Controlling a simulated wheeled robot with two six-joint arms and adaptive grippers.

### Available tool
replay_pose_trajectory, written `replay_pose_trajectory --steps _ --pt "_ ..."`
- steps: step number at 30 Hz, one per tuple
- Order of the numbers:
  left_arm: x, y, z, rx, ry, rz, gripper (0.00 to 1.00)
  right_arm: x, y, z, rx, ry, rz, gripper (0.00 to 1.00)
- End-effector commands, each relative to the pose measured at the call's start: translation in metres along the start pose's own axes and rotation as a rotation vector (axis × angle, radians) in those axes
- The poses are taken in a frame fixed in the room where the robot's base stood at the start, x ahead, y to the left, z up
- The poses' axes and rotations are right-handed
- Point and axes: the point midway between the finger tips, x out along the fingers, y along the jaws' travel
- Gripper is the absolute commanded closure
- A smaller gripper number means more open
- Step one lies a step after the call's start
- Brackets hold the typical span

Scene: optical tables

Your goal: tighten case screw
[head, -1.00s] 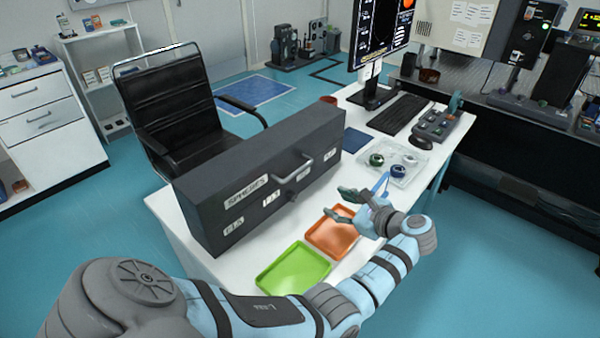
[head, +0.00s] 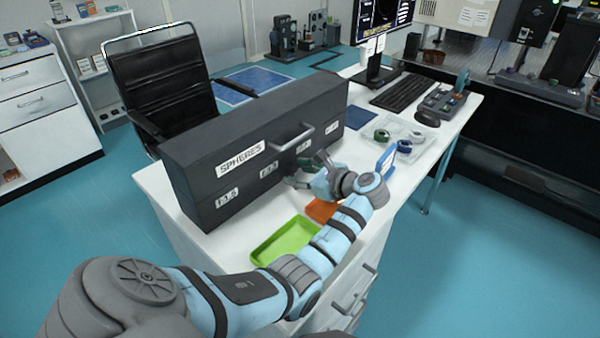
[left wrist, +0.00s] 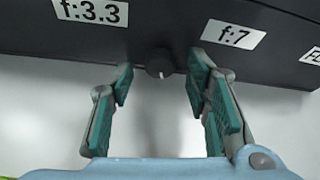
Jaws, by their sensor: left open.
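The dark grey case (head: 190,165) labelled "SPHERES" stands on the white desk, with a handle on its front. Its case screw (left wrist: 160,63), a small dark round knob with a light mark, sits low on the case front between the "f:3.3" and "f:7" labels in the left wrist view. My left gripper (head: 308,170) is at the case's front face. In the left wrist view its open fingers (left wrist: 158,85) stand on either side of the screw, apart from it. In the head view the screw is hidden behind the gripper. My right gripper is not in view.
A green tray (head: 262,253) and a partly hidden orange tray (head: 322,211) lie before the case. A clear tray with lens-like parts (head: 381,135), a keyboard (head: 401,92) and a monitor stand farther back. A black chair (head: 165,80) is behind the desk.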

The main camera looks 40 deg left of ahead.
Motion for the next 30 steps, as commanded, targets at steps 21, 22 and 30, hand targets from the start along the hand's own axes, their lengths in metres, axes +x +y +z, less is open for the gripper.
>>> replay_pose_trajectory --steps 21,22,30 --pt "-0.003 0.003 0.006 -0.293 0.001 -0.122 1.00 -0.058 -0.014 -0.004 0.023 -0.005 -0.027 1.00" --pt "-0.003 0.003 0.004 -0.335 0.001 -0.139 1.00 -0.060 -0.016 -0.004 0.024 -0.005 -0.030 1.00" --pt "0.000 0.004 -0.001 -0.461 0.000 -0.191 1.00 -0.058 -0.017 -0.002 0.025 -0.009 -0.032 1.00"
